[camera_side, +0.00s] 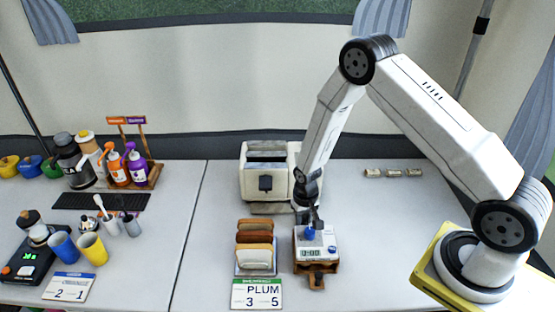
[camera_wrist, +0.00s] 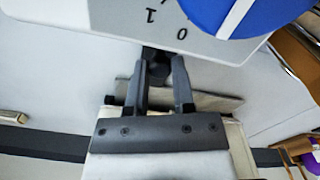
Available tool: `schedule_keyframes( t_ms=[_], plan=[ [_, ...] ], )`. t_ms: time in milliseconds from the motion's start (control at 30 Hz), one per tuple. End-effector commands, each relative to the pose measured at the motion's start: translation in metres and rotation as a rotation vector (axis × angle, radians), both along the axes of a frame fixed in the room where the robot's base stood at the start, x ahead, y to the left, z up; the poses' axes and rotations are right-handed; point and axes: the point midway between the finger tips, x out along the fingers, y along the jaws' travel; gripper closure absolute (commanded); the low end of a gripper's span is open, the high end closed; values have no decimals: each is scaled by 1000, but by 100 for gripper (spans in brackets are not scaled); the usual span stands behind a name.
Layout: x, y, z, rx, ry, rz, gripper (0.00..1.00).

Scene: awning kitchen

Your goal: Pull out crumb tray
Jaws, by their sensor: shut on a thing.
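The cream toaster (camera_side: 250,188) stands at the back middle, with a dark lever (camera_side: 265,183) on its front. The crumb tray (camera_side: 270,209) shows as a thin grey plate sticking out low at the toaster's front; it also shows in the wrist view (camera_wrist: 212,104). My gripper (camera_side: 312,218) points down in front of the toaster's right side, close behind the white timer. In the wrist view my gripper (camera_wrist: 159,68) is shut on a dark knob (camera_wrist: 157,72) just in front of the tray. The timer partly hides this knob, and its join to the tray is not clear.
The white timer (camera_side: 327,241) with a blue dial (camera_side: 310,233) sits on a wooden stand close in front of my gripper. Small rolls (camera_side: 393,173) lie at right.

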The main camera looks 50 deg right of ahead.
Motion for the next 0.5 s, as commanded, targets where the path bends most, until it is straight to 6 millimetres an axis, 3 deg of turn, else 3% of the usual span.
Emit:
schedule_keyframes(
  t_ms=[100,133,233,500],
  plan=[
    [1,0,0,-1,-2,0,100],
    [1,0,0,-1,-2,0,63],
    [1,0,0,0,-1,0,33],
    [1,0,0,0,-1,0,33]
  ],
)
